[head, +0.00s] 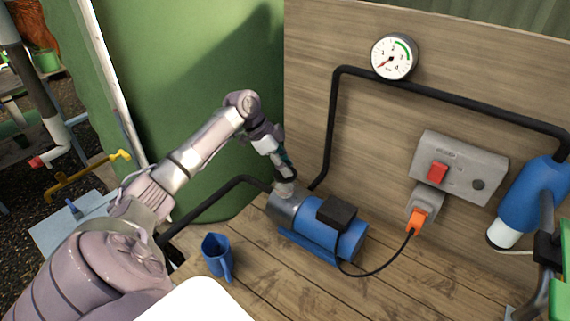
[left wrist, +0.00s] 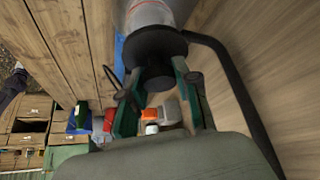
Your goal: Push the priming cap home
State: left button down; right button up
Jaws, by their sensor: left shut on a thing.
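The blue pump (head: 315,232) with a metal front end lies on the wooden bench. My left gripper (head: 284,174) comes down over that metal end, tilted a little. In the left wrist view, the gripper's green fingers (left wrist: 157,84) are shut on a round black cap (left wrist: 152,48), one on each side. The cap is against or close to the pump's shiny metal end (left wrist: 150,12); I cannot tell how far it is seated. In the head view the gripper mostly hides the cap.
A blue jug (head: 217,256) stands on the bench left of the pump. Black pipes (head: 333,120) run close behind and beside the gripper. A gauge (head: 394,57), a switch box (head: 459,167) and an orange plug (head: 419,219) are on the board. A blue cylinder (head: 533,195) stands right.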

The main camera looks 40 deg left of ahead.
pick_arm(q)
jog(key=shift+f, duration=0.15)
jog(key=shift+p, duration=0.4)
dwell(0.6)
dwell(0.4)
jog(key=c, duration=0.8)
grip_release()
jog(key=shift+o, duration=0.2)
jog(key=v, duration=1.2)
